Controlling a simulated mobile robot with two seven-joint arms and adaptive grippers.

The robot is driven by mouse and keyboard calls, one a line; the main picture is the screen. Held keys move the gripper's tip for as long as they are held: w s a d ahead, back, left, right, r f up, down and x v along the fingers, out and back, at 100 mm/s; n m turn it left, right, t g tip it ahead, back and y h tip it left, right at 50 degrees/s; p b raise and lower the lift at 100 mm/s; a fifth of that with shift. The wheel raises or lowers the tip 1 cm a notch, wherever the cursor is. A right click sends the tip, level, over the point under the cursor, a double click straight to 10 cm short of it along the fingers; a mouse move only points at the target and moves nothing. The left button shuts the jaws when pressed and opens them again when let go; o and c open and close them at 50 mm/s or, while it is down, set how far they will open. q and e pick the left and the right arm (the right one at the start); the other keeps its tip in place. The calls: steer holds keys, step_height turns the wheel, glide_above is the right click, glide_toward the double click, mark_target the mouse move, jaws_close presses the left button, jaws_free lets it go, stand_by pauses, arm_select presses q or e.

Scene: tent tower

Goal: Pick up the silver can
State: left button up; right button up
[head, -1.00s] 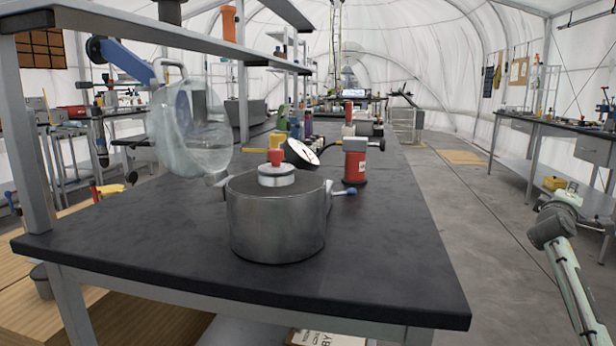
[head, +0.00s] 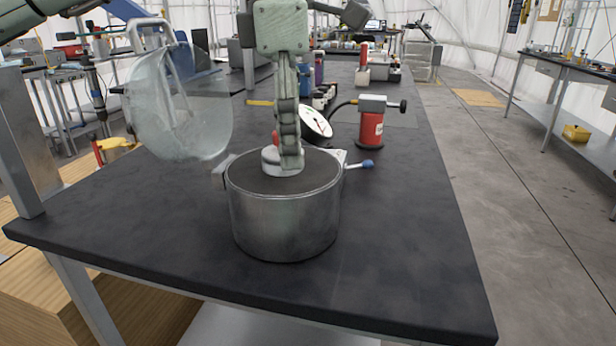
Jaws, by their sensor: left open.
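A wide silver metal cylinder (head: 283,222) stands upright on the dark table (head: 130,235). On its dark top sits a small silver can-like piece (head: 270,160) with a red part, partly hidden by my gripper. I cannot tell which of these two is the silver can. My left gripper (head: 290,158) reaches in from above and points straight down over the cylinder. It is open, and its fingers line up in this view. The near finger's tip overlaps the small silver piece; contact cannot be told. My right gripper is not in view.
A clear domed cover (head: 185,115) stands raised just left of the cylinder. A round dial gauge (head: 316,123), a blue-tipped lever (head: 366,163) and a red canister (head: 371,127) are behind and right. The table's front and right are clear.

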mark_target(284, 190)
arm_select(q)
steer(key=shift+y, duration=0.3)
steer(key=f, duration=0.5)
steer(key=a+f, duration=0.1)
steer(key=f, duration=0.1)
steer(key=shift+w+a+f+p, duration=0.1)
steer(key=shift+w+f+p, duration=0.15)
steer(key=shift+w+p, duration=0.15)
steer(key=shift+f, duration=0.55)
steer(key=shift+r, duration=0.1)
jaws_close()
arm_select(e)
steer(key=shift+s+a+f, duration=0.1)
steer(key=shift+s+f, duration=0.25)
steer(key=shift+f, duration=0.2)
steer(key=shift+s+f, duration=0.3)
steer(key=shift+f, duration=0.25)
